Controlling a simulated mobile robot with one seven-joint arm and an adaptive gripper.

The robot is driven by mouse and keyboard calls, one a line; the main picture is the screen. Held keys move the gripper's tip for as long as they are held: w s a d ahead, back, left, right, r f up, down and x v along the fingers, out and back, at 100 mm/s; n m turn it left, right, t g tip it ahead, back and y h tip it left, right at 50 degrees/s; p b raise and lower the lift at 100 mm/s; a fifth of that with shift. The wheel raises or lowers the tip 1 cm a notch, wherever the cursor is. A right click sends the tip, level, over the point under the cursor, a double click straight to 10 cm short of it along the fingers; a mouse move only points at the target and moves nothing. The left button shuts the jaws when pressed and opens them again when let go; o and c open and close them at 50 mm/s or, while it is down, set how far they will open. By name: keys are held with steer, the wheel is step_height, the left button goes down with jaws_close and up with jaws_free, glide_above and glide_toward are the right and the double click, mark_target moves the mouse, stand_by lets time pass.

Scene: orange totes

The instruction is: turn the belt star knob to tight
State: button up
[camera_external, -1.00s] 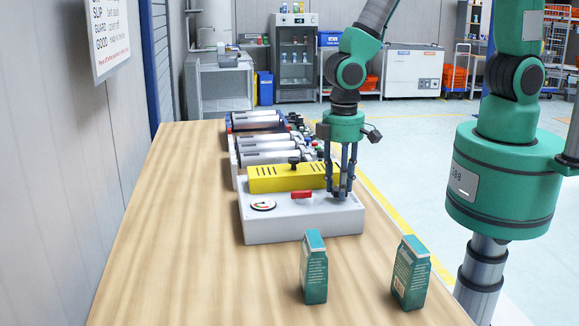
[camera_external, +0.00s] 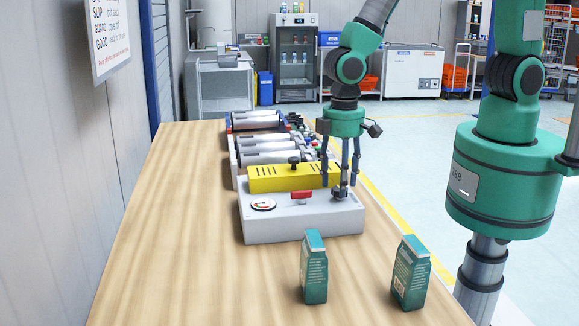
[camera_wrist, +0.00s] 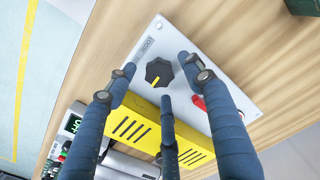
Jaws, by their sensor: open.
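The belt star knob (camera_wrist: 158,72) is black with a yellow pointer line and sits on the light grey box near a label partly reading "LOOSE". In the external view the knob (camera_external: 339,193) is at the box's right end. My gripper (camera_wrist: 155,85) has three blue fingers, spread open around and above the knob, with nothing between them. In the external view my gripper (camera_external: 340,180) hangs downward over the right part of the grey box (camera_external: 300,225). I cannot tell whether a finger touches the knob.
A yellow slotted cover (camera_external: 280,178) with a black knob, a red lever (camera_external: 301,196) and a dial gauge (camera_external: 263,205) are on the box. Rollers (camera_external: 262,145) lie behind it. Two green cartons (camera_external: 313,268) (camera_external: 411,272) stand in front. The wooden table's left side is clear.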

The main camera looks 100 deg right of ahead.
step_height(320, 180, up, 11)
stand_by(0.5)
stand_by(0.5)
steer(key=s+d+r+t+b, duration=0.1)
steer(key=s+r+b, duration=0.1)
steer(key=s+r, duration=0.35)
steer(key=s+d+r+t+b, duration=0.1)
steer(key=s+r+t+b, duration=0.15)
steer(key=r, duration=0.65)
steer(key=s+d+r+n+t+b, duration=0.1)
steer(key=s+r, duration=0.2)
steer(key=s, duration=0.4)
steer(key=s+d+r+t+b, duration=0.1)
steer(key=s+r+b, duration=0.1)
steer(key=s, duration=0.5)
steer(key=shift+r+n, duration=0.4)
steer(key=shift+r, duration=0.15)
steer(key=shift+s, duration=0.1)
